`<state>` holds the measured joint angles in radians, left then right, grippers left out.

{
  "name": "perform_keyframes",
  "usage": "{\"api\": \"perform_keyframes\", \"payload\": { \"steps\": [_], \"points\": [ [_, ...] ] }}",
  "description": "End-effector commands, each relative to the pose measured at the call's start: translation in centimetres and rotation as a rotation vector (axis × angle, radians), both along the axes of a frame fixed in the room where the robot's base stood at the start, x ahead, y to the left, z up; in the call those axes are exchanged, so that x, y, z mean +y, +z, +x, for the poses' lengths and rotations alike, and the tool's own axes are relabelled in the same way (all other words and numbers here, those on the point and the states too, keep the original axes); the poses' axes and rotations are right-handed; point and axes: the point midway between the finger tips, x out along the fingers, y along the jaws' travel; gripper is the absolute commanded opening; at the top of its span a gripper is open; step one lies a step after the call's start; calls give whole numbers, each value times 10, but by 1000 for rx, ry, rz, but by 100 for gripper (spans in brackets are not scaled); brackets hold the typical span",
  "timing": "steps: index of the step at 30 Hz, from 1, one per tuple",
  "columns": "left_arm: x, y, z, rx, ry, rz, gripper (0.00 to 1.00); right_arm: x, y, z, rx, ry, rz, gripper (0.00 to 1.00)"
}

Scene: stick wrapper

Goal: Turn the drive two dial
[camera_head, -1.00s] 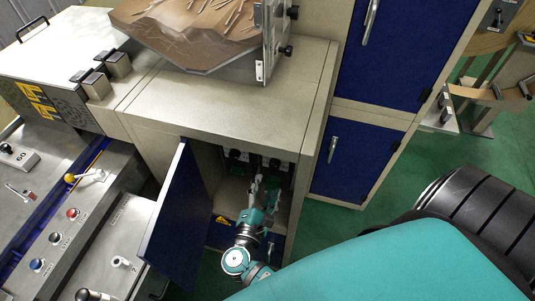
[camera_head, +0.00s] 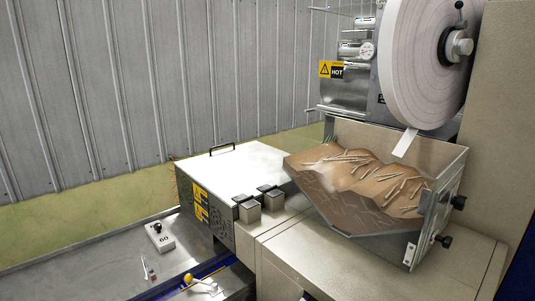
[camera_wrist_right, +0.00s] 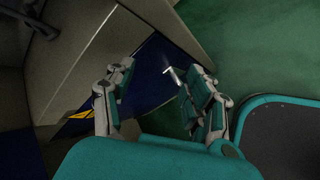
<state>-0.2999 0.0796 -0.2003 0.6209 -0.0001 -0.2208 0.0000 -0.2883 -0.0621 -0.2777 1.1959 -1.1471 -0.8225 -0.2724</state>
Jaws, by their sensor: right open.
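My right gripper (camera_wrist_right: 158,78) shows in the right wrist view with its two fingers spread apart and nothing between them. Behind the fingers is a dark blue panel (camera_wrist_right: 150,85) with a pale metal handle (camera_wrist_right: 172,73). The handle appears close to the right finger in the picture; I cannot tell the gap in depth. No dial that I can identify as drive two shows in either current view. The head view now shows the upper part of the machine, and neither gripper is in it.
A beige cabinet side (camera_wrist_right: 95,50) stands left of the gripper, with green floor (camera_wrist_right: 235,45) to the right. In the head view, a tray of sticks (camera_head: 365,185) sits on the machine below a large paper roll (camera_head: 425,60). A control box (camera_head: 158,236) stands lower left.

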Motion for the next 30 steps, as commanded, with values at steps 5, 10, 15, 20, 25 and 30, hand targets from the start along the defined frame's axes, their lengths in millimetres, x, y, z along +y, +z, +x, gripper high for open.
{"api": "perform_keyframes", "payload": {
  "steps": [5,10,15,20,25,30],
  "points": [
    [0,-18,0,-1,0,0,0,3,-109,-96,163,-226,346,54],
    [0,-32,0,-1,0,0,0,-4,-172,-184,214,-604,637,54],
    [0,-38,0,-1,0,0,0,-18,-193,-228,171,-887,769,54],
    [0,-39,0,-1,1,0,0,-23,-197,-238,144,-976,801,54],
    [0,-38,0,-1,1,0,0,-23,-196,-238,144,-977,801,54],
    [0,-38,0,0,1,0,0,-23,-196,-238,145,-976,800,38]
  ]
}}
